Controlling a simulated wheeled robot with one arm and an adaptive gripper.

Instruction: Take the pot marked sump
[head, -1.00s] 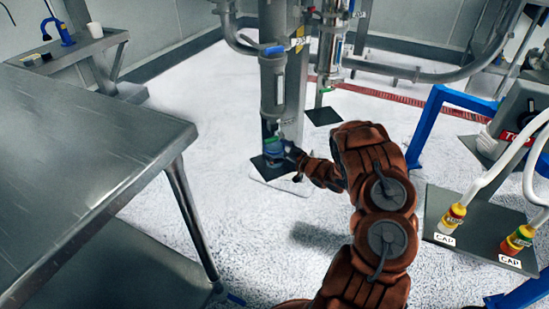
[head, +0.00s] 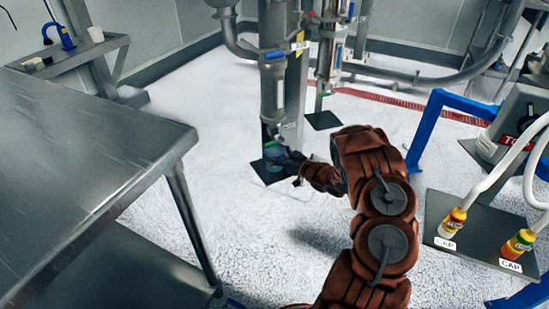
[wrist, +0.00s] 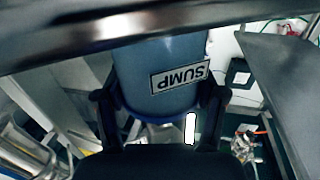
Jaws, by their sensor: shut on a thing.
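The pot marked SUMP (wrist: 160,65) is a blue-grey cylinder with a white label, seen upside down in the wrist view. My gripper (wrist: 160,106) has a dark finger on each side of it and is shut on it. In the head view the blue pot (head: 273,155) is at the foot of the tall grey pipe (head: 272,90), just above a dark floor plate. My gripper (head: 284,159) reaches it from the right and hides part of it. I cannot tell whether the pot touches the plate.
A steel table (head: 100,150) stands at the left. A second pipe (head: 328,65) stands behind, over another dark plate (head: 322,121). A blue frame (head: 425,130) and a dark tray (head: 480,225) with two capped hoses are at the right. White floor lies open between.

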